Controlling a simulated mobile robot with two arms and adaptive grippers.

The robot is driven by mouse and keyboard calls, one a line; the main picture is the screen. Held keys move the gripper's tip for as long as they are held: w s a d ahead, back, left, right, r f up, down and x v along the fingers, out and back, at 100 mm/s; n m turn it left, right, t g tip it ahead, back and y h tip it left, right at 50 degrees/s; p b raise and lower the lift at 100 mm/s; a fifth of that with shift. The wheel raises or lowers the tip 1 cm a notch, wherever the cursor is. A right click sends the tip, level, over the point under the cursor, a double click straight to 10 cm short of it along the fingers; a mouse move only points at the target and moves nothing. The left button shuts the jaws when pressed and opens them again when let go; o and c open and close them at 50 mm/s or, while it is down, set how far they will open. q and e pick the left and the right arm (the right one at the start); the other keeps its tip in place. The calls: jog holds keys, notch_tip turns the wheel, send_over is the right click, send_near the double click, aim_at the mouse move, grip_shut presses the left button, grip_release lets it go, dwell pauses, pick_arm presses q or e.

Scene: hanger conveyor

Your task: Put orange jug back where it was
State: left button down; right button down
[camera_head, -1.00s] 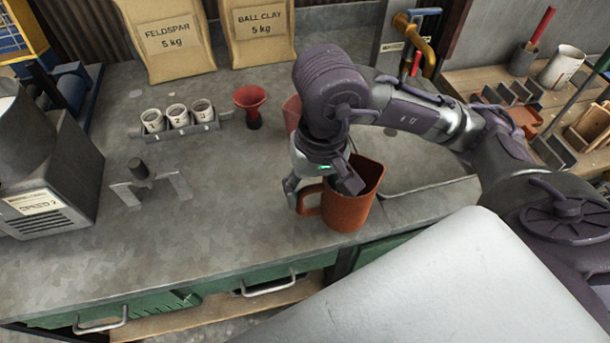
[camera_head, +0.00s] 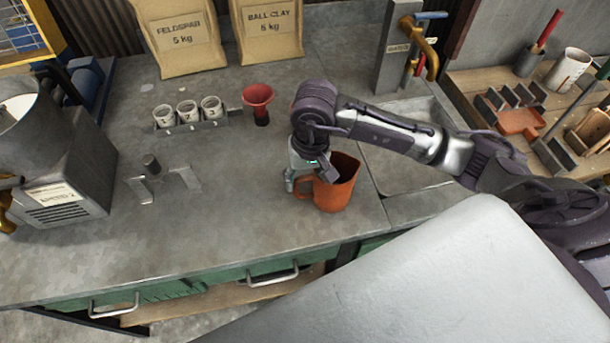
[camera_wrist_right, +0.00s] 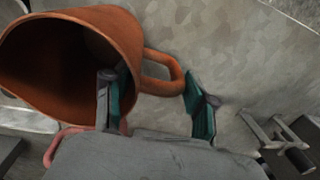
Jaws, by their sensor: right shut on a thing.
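The orange jug (camera_head: 340,188) is on or just above the grey bench, near its front edge and left of the sink. It stands roughly upright; I cannot tell if its base touches the bench. My right gripper (camera_head: 307,182) is at the jug's left side, by the handle. In the right wrist view, the jug (camera_wrist_right: 125,35) opens toward the camera. My left gripper is out of view.
A red funnel (camera_head: 258,97) and a rack of numbered cups (camera_head: 188,111) stand behind. A metal stand (camera_head: 165,182) and a grey mixer (camera_head: 62,165) are to the left. The sink (camera_head: 405,165) is right of the jug.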

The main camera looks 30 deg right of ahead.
jog(key=shift+f+b, duration=0.2)
jog(key=shift+b, duration=0.1)
jog(key=c, duration=0.6)
grip_release()
jog(key=shift+o, duration=1.2)
jog(key=shift+r, duration=0.15)
jog(key=shift+r+p, duration=0.25)
jog(key=shift+p, duration=0.3)
notch_tip(320, 180, up, 12)
jog(key=b, duration=0.3)
jog(key=shift+s+d+f+b, duration=0.2)
jog(key=shift+d+b, duration=0.1)
jog(key=shift+d, duration=0.1)
